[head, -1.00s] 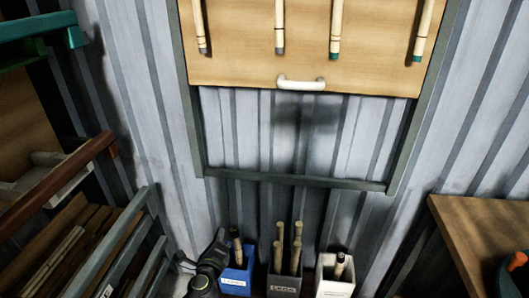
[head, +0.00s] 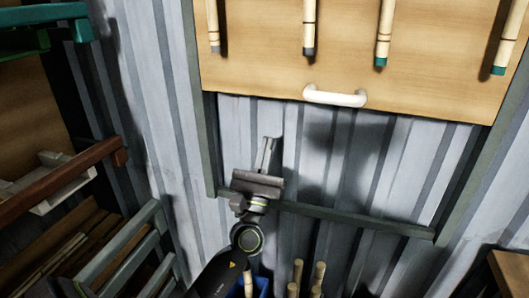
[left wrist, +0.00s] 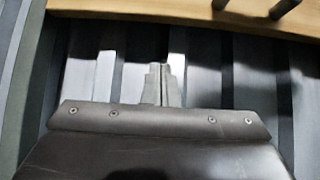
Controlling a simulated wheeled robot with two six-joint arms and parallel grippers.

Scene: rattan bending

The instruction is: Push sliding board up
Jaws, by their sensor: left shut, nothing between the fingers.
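The wooden sliding board (head: 270,75) hangs in a dark frame (head: 345,219) on the corrugated wall, with several rattan sticks on its face. A white handle (head: 335,96) is fixed near its lower edge. My left gripper (head: 267,140) points up in front of the wall, below the board's lower edge and left of the handle, with a gap to both. Its fingers are together and empty. In the left wrist view the closed fingers (left wrist: 159,68) point toward the board's lower edge (left wrist: 180,16), apart from it. My right gripper is not in view.
Shelves and racks (head: 60,185) with wooden pieces fill the left side. Several sticks (head: 306,275) stand in containers at the bottom, partly hidden by my left arm. A wooden table corner (head: 510,268) shows at the lower right.

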